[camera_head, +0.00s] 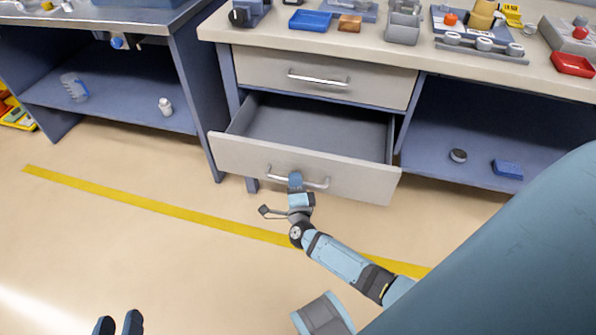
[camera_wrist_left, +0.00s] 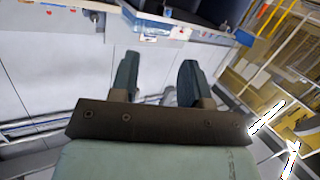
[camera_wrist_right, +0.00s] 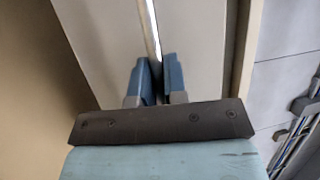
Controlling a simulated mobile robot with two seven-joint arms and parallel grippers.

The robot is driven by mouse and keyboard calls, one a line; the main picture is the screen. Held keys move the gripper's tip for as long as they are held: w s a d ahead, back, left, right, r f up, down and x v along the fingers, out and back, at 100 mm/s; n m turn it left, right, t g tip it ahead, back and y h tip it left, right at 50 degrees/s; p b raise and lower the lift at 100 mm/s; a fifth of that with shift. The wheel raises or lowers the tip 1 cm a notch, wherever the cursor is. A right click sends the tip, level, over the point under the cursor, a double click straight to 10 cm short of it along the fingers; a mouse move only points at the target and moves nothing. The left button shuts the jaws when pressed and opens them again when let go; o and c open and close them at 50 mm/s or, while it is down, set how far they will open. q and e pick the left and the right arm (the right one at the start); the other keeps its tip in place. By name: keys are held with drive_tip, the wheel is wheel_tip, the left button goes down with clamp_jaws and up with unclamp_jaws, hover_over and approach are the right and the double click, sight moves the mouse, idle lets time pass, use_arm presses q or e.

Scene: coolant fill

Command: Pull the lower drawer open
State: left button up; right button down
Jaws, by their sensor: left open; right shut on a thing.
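The lower drawer (camera_head: 300,172) stands pulled out from the bench, and its empty grey inside shows in the head view. Its front carries a metal bar handle (camera_head: 318,184). My right gripper (camera_head: 295,182) is at the handle, left of its middle. In the right wrist view its two fingers (camera_wrist_right: 156,80) are shut on the handle bar (camera_wrist_right: 149,30). The upper drawer (camera_head: 320,78) above is closed. My left gripper (camera_head: 119,324) is at the bottom left of the head view, open and empty, away from the drawers. Its parted fingers also show in the left wrist view (camera_wrist_left: 158,78).
The worktop (camera_head: 300,40) above holds trays, blocks and fixtures. A shelf (camera_head: 470,160) to the right holds a dark round thing and a blue block. The left shelf (camera_head: 120,103) holds a clear jug and a white bottle. The floor in front, with a yellow line (camera_head: 150,207), is clear.

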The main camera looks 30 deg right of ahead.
use_arm(q)
drive_tip(key=shift+s+a+f, duration=0.55)
drive_tip(key=shift+a+f, duration=0.1)
use_arm(e)
drive_tip(key=shift+s+a, duration=0.85)
drive_tip(key=shift+a, duration=0.25)
use_arm(q)
drive_tip(key=shift+r, duration=0.15)
use_arm(e)
drive_tip(key=c, duration=1.2)
unclamp_jaws()
use_arm(q)
drive_tip(key=shift+w+r, duration=0.15)
drive_tip(key=shift+r, duration=0.15)
drive_tip(key=shift+r, duration=0.15)
use_arm(e)
drive_tip(key=shift+r, duration=0.15)
